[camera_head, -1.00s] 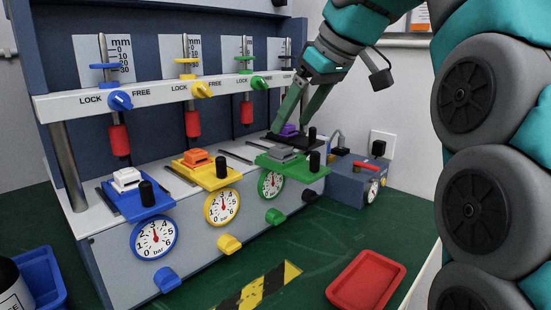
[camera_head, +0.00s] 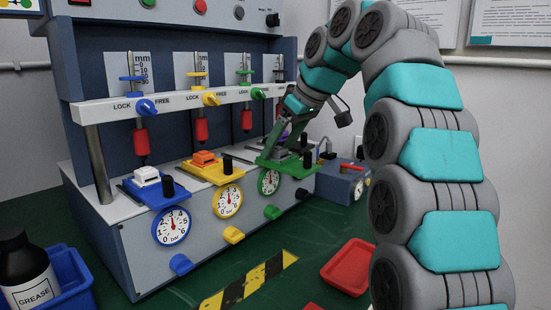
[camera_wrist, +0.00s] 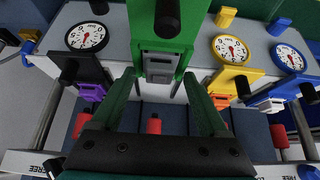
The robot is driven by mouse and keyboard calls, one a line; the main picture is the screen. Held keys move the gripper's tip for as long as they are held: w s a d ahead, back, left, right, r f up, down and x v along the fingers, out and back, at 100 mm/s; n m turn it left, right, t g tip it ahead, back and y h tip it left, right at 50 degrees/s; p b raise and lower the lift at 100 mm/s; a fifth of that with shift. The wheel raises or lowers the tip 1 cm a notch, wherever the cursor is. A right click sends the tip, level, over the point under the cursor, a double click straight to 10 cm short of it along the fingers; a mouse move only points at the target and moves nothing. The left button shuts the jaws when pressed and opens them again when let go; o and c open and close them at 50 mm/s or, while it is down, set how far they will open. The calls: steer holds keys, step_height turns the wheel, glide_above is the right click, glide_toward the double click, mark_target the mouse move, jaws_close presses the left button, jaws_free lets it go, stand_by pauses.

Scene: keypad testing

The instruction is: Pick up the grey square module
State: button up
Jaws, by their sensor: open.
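The grey square module (camera_wrist: 160,64) sits on the green sliding plate (camera_wrist: 143,20) in the wrist view, below a black knob. My gripper (camera_wrist: 160,74) is open, with one green finger on each side of the module's near end; contact cannot be told. In the head view my gripper (camera_head: 279,150) reaches down over the green plate from above.
A yellow plate (camera_head: 216,172) with an orange module and a blue plate (camera_head: 155,192) with a white module stand to the left. A purple module (camera_wrist: 92,92) is on the other side. The bench's white rail (camera_head: 175,105) runs above. A red tray (camera_head: 348,267) lies on the table.

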steer(key=shift+c, duration=0.3)
jaws_close()
stand_by(0.3)
